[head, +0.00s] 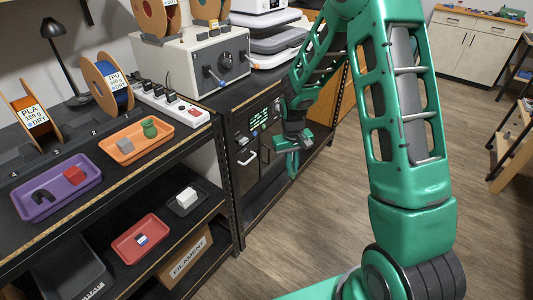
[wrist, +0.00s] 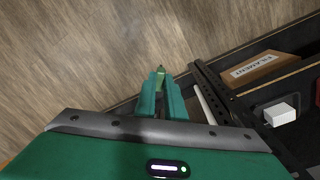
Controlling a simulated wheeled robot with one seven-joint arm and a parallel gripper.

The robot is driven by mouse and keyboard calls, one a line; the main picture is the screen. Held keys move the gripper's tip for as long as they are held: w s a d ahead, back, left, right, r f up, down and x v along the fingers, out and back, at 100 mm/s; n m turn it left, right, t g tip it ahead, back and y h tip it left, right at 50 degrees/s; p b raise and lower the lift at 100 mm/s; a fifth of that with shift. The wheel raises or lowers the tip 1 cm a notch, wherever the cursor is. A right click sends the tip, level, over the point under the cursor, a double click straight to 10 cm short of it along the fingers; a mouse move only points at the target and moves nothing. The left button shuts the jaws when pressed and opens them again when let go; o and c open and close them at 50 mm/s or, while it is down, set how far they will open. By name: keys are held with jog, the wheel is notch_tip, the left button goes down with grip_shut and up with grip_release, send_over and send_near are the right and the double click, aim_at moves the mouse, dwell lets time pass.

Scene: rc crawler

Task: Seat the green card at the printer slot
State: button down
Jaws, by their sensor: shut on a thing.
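My gripper (head: 292,160) is at the front of the black printer (head: 250,165) under the bench. In the wrist view my gripper (wrist: 161,88) has its two green fingers close together. A small green edge, the green card (wrist: 161,73), shows between the fingertips, and they are shut on it. I cannot make out the card apart from the green gripper in the head view. The printer has a panel with green lettering (head: 259,120) and a pale handle. I cannot make out the slot or whether the card touches it.
The bench top holds an orange tray (head: 114,153), a purple tray (head: 31,209), spools and a grey machine (head: 203,62) left of my arm. The shelf below has a red tray (head: 123,248) and a filament box (head: 176,268). A dark post stands beside the printer; the wooden floor is clear.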

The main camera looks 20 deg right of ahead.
jog(key=w+a+f+m+t+y, duration=0.1)
jog(key=w+a+f+y, duration=0.2)
jog(key=a+f+y, duration=0.75)
jog(key=w+d+r+m+t, duration=0.7)
jog(key=w+m+t, duration=0.1)
jog(key=t, duration=0.5)
jog(key=shift+w+r+m+t, duration=0.2)
jog(key=shift+w+m+t, duration=0.2)
jog(key=shift+m, duration=0.5)
jog(key=shift+s+d+y, duration=0.1)
jog(key=shift+s+y, duration=0.05)
jog(key=shift+y, duration=0.1)
jog(key=shift+x, duration=2.95)
